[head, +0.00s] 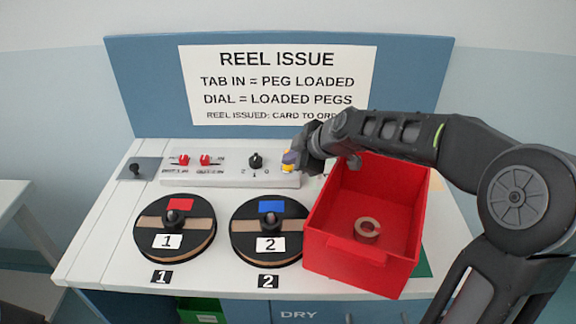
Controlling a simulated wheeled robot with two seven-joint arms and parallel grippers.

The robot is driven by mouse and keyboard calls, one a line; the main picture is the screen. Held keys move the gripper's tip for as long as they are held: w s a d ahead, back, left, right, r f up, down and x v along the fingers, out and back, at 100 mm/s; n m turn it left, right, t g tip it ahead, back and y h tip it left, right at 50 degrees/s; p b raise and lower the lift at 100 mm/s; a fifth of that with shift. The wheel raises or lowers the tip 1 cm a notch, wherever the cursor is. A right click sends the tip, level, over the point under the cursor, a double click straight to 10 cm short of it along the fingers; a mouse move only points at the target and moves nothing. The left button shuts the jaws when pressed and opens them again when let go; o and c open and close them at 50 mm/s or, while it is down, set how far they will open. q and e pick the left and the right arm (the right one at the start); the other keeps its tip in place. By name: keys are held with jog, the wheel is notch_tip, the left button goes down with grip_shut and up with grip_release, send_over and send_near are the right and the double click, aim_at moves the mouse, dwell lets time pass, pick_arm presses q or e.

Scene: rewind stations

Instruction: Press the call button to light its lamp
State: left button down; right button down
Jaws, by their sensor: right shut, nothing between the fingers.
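A white control box (220,173) lies along the back of the white bench. A yellow part (288,168) at its right end, likely the call button, is mostly hidden by my right gripper (291,158). The gripper comes in from the right, shut and empty, with its fingertips over or against this yellow part. I cannot tell whether they touch it or whether it is pressed. I cannot make out a lit lamp. My left gripper is not in view.
The box also carries two red switches (205,160) and a black dial (255,161). Black reel 1 (195,245) and reel 2 (290,245) lie in front. A red bin (340,250) holding a beige ring (367,229) stands beneath my right arm. A sign board (155,80) stands behind.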

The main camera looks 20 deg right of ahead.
aim_at(291, 168)
jog(key=shift+r, duration=0.3)
jog(key=shift+r+p, duration=1.25)
jog(key=shift+r, duration=1.65)
